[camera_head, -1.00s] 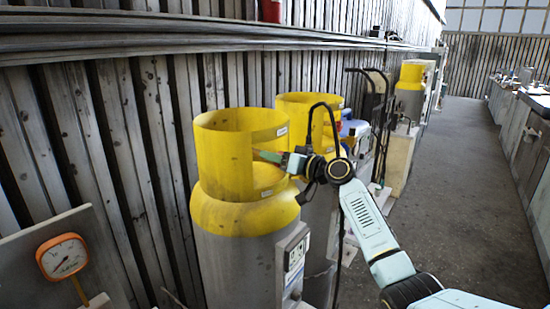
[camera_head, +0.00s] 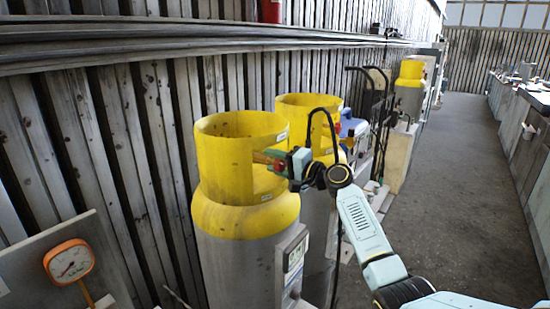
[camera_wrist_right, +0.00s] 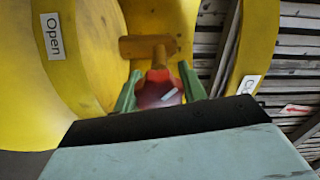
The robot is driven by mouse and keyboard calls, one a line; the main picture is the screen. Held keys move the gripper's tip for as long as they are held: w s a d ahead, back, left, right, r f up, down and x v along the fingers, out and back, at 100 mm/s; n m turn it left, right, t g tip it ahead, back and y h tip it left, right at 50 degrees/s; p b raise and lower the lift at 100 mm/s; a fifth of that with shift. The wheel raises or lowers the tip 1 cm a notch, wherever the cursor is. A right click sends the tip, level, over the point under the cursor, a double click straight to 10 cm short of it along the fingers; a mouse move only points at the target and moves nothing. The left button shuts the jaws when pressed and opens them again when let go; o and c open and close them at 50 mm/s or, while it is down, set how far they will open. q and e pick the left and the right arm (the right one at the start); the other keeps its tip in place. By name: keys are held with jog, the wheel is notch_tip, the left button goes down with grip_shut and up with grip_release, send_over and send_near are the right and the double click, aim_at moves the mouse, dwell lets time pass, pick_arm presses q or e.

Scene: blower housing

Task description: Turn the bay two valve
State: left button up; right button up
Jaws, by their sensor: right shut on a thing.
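The near gas cylinder has a yellow collar (camera_head: 226,165) and a grey body (camera_head: 245,265). My right gripper (camera_head: 272,158) reaches in through the opening in the collar's right side. In the right wrist view its green fingers (camera_wrist_right: 160,92) are shut on a red valve knob (camera_wrist_right: 158,78), one finger on each side. A brass-coloured valve stem (camera_wrist_right: 152,46) stands behind the knob inside the yellow collar. An "Open" label (camera_wrist_right: 52,36) is on the collar at the left of the wrist view, and another label (camera_wrist_right: 248,84) is at the right, its text cut off. My left gripper is not in view.
A second yellow-topped cylinder (camera_head: 300,105) stands just behind the first. An orange dial gauge (camera_head: 69,262) is at the lower left. A hand truck (camera_head: 376,105) and another cylinder (camera_head: 411,80) stand further along the wall. The floor aisle (camera_head: 460,190) is clear.

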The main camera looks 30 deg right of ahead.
jog(key=m+p, duration=0.2)
jog(key=m, duration=0.2)
jog(key=shift+m, duration=0.4)
jog(key=shift+m+p, duration=0.45)
jog(key=shift+m, duration=0.65)
jog(key=shift+f+m, duration=0.15)
jog(key=shift+m, duration=0.95)
jog(key=o, duration=1)
jog(key=shift+c, duration=0.2)
jog(key=b+v, duration=0.2)
jog(key=v, duration=1.1)
jog(key=shift+s+b, duration=0.2)
jog(key=shift+b, duration=0.1)
